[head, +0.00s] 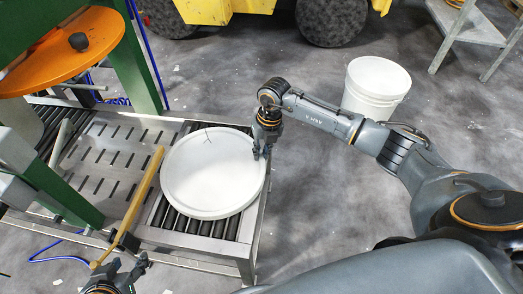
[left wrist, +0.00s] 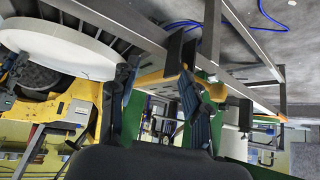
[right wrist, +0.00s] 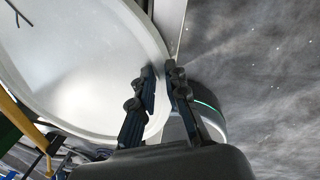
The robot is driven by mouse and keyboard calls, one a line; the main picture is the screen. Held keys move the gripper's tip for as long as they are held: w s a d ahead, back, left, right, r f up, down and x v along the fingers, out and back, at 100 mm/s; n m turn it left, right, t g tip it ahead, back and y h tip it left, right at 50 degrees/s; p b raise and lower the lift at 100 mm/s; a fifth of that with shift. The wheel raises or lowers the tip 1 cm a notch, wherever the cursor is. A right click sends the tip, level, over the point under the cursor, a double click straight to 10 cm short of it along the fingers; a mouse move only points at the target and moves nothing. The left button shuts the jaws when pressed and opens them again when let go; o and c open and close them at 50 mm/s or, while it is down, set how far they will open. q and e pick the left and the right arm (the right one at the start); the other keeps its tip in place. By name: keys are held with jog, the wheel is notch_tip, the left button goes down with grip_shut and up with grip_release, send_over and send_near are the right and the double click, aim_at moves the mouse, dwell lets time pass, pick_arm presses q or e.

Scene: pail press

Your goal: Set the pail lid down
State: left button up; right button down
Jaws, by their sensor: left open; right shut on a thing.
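The pail lid (head: 208,175) is a wide, round white disc with a raised rim. It lies about level over the rollers at the right end of the conveyor; I cannot tell whether it touches them. My right gripper (head: 262,152) is shut on the lid's right rim, and the rim shows between its fingers in the right wrist view (right wrist: 162,75). The lid also shows at the upper left of the left wrist view (left wrist: 65,42). My left gripper (head: 127,267) is open and empty at the bottom left, close to the near end of a yellow bar (head: 140,195).
The roller conveyor (head: 240,225) has a slotted metal plate (head: 105,150) left of the lid. A green press frame with an orange disc (head: 70,50) stands at the left. A white pail (head: 375,90) stands on the floor behind my right arm. A yellow vehicle (head: 225,8) is at the back.

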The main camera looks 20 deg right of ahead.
jog(key=shift+f, duration=0.2)
pick_arm(q)
jog(key=shift+w+d+r+t, duration=0.25)
jog(key=shift+w+r+t, duration=0.2)
jog(key=shift+w, duration=0.2)
pick_arm(e)
jog(key=c, duration=1.3)
grip_release()
jog(key=shift+o, duration=0.4)
jog(key=shift+o, duration=1.3)
pick_arm(q)
jog(key=shift+s, duration=0.1)
